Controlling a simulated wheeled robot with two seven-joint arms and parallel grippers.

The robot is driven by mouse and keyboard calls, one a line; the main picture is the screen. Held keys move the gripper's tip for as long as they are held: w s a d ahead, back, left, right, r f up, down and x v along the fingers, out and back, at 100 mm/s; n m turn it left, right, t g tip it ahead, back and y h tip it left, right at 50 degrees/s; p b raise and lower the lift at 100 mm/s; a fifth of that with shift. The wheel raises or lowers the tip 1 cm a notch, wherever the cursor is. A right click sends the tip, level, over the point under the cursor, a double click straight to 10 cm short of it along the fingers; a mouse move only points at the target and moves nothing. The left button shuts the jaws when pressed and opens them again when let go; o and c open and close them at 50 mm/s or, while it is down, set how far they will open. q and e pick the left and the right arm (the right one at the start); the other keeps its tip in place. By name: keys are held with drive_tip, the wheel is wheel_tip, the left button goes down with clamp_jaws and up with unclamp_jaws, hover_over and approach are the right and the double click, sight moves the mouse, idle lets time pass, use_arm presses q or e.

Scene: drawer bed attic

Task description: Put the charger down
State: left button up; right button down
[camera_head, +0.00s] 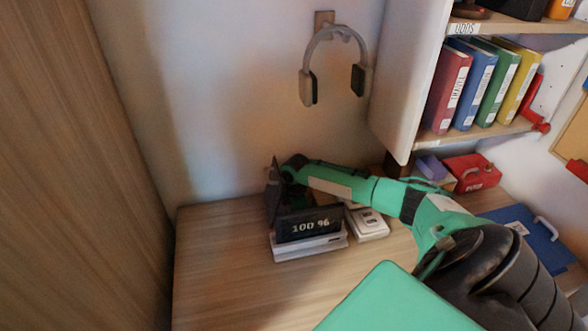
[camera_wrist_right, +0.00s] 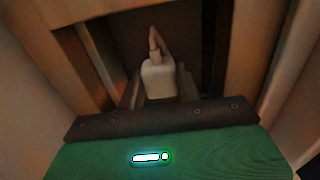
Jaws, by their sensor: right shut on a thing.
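The charger (camera_wrist_right: 158,77) is a small white block with a short cable or cord end rising from its top. In the right wrist view it sits between the two fingers of my right gripper (camera_wrist_right: 157,92), which is shut on it. In the head view my right gripper (camera_head: 277,190) is at the back of the wooden desk, near the wall, just behind a dark display reading "100 %" (camera_head: 310,228). The charger is hidden there. Whether it touches any surface I cannot tell. My left gripper is not in view.
The display stands on a white base (camera_head: 308,246). A white socket block (camera_head: 367,223) lies right of it. The desk (camera_head: 215,270) is clear at front left. A red case (camera_head: 472,173) and blue folder (camera_head: 530,236) lie right. Headphones (camera_head: 308,88) hang above; a shelf holds binders (camera_head: 470,88).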

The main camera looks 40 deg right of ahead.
drive_tip(key=shift+w+a+f, duration=0.15)
drive_tip(key=shift+a+f, duration=0.1)
drive_tip(key=shift+f, duration=0.35)
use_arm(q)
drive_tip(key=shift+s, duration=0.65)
use_arm(e)
drive_tip(key=shift+f, duration=0.6)
drive_tip(key=c, duration=1)
unclamp_jaws()
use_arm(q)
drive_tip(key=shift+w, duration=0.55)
use_arm(e)
drive_tip(key=shift+o, duration=0.2)
